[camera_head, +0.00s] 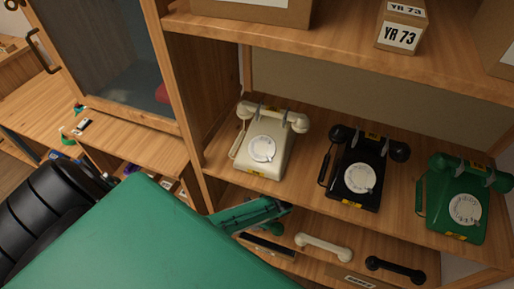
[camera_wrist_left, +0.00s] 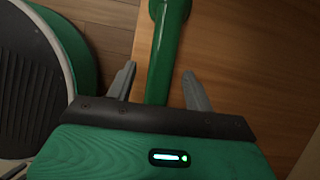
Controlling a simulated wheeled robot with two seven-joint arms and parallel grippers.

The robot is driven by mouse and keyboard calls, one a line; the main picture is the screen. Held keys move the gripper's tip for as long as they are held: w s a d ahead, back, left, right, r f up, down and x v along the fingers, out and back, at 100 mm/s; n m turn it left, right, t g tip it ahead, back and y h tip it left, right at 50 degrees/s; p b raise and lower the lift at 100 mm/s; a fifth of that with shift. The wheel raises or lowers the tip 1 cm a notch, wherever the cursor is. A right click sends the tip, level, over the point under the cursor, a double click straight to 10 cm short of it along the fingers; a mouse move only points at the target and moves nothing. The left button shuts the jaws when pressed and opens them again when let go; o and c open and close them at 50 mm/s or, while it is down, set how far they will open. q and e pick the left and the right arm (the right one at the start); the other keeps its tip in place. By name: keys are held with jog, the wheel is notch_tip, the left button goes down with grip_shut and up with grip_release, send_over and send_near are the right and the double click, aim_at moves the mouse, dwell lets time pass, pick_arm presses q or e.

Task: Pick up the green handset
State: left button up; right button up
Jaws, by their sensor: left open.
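The green handset (camera_wrist_left: 168,45) lies lengthwise between the fingers of my left gripper (camera_wrist_left: 158,82) in the left wrist view. The fingers are apart, one on each side of it, with gaps showing. Its near end is hidden by the gripper body. In the head view, only a small green end of the handset (camera_head: 276,229) shows on the lower shelf beside the gripper, and my arm hides much of that area. The green dial phone (camera_head: 462,207) stands at the right of the upper shelf with a green handset on its cradle. My right gripper is not in view.
A cream phone (camera_head: 263,150) and a black phone (camera_head: 358,178) stand on the shelf above. A cream handset (camera_head: 323,247) and a black handset (camera_head: 395,270) lie to the right on the lower shelf. The wooden upright (camera_head: 172,75) and shelf edges are close to my arm.

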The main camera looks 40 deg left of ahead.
pick_arm(q)
jog(key=shift+f, duration=0.25)
dwell(0.6)
grip_shut()
jog(key=shift+r, duration=0.2)
